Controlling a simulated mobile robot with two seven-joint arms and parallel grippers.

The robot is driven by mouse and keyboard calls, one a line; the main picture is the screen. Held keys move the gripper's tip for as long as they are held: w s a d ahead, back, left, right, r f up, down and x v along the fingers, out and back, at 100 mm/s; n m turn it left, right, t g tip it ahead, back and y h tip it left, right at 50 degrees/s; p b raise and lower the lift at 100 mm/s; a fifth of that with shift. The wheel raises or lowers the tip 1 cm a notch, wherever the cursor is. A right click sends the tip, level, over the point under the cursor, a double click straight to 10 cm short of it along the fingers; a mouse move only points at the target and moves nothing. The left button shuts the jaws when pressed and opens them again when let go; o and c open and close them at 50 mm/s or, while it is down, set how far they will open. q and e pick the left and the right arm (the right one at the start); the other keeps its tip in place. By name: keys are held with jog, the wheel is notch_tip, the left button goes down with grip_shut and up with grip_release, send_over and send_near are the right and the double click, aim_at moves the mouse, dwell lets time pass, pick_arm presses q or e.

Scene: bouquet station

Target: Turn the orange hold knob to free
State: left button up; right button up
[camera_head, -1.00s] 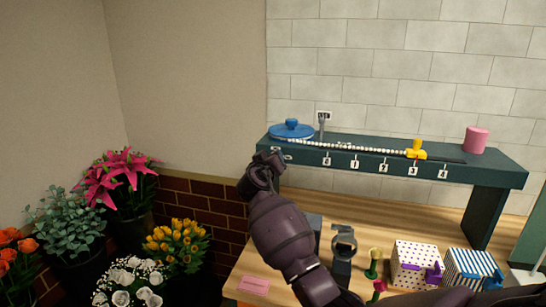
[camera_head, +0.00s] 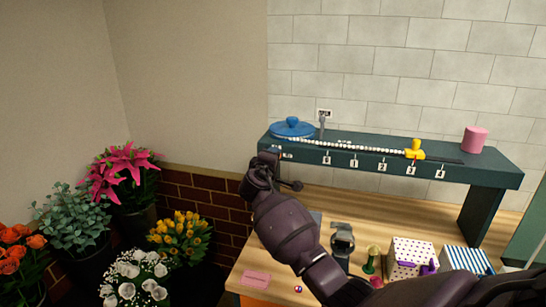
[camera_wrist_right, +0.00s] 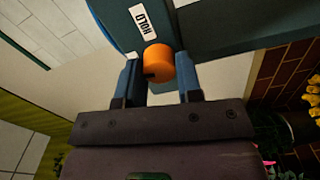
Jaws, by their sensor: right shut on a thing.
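The orange hold knob (camera_wrist_right: 158,65) shows in the right wrist view, on the end of the dark teal shelf by a white label reading HOLD (camera_wrist_right: 144,19). A dark mark is on the knob's near side. My right gripper (camera_wrist_right: 158,80) is shut on the knob, with one blue finger on each side of it. In the head view my right gripper (camera_head: 268,158) is at the shelf's left end, and the knob is hidden there. My left gripper is not in view.
The shelf (camera_head: 465,178) carries a blue lidded dish (camera_head: 292,128), a white bead row, a yellow slider (camera_head: 415,148) and a pink cylinder (camera_head: 475,139). Dotted (camera_head: 410,252) and striped (camera_head: 465,260) boxes stand below. Flower buckets fill the left.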

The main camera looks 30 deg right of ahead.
jog(key=shift+f+n, duration=0.15)
jog(key=shift+n, duration=0.75)
jog(key=o, duration=0.9)
jog(key=shift+o, duration=0.2)
jog(key=shift+s+a, duration=0.1)
jog(key=b+v, duration=0.1)
jog(key=v, duration=0.9)
jog(key=shift+s+a+b, duration=0.2)
jog(key=shift+s+b, duration=0.05)
jog(key=shift+b, duration=0.1)
